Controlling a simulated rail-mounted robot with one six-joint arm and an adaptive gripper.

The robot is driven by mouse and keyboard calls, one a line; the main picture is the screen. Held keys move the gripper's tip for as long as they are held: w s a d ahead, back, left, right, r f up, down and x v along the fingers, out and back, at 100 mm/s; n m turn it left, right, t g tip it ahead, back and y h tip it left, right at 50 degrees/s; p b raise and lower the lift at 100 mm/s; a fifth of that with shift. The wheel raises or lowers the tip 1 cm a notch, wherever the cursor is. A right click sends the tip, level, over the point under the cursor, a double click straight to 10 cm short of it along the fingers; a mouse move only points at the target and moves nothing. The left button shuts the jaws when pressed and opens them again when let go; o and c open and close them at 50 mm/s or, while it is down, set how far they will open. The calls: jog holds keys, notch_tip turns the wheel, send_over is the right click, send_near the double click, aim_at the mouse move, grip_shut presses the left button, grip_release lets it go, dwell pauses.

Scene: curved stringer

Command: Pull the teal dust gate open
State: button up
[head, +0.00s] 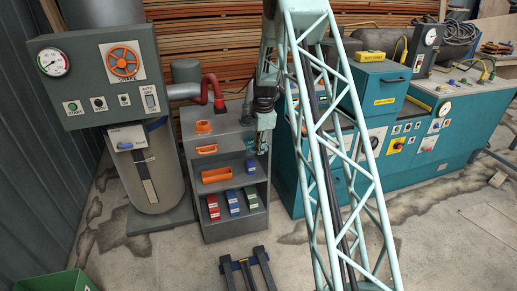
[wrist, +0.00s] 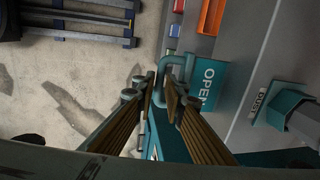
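The teal dust gate (wrist: 211,78) shows in the wrist view as a flat plate marked OPEN, with a bent teal bar handle (wrist: 176,60) at its left side. My gripper (wrist: 161,84) has its two brown-padded fingers on either side of the handle's near leg, with the tips close to it. Whether the pads press on the bar is not clear. In the head view my gripper (head: 264,122) hangs beside the right edge of the grey shelf cabinet. The gate cannot be made out surely there, as my arm covers that area.
The grey cabinet (head: 226,224) holds orange, red, blue and green bins. A teal machine bench (head: 440,135) stands right, and a grey control panel (head: 100,75) with a cylinder stands left. A dark rack (head: 247,270) lies on the floor in front. A DUST label (wrist: 261,100) shows beside a teal fitting.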

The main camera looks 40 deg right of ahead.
jog(key=shift+o, duration=1.4)
jog(key=shift+r, duration=0.25)
notch_tip(320, 180, up, 11)
jog(key=s, duration=0.2)
jog(key=shift+a+r, duration=0.2)
jog(key=shift+a, duration=0.1)
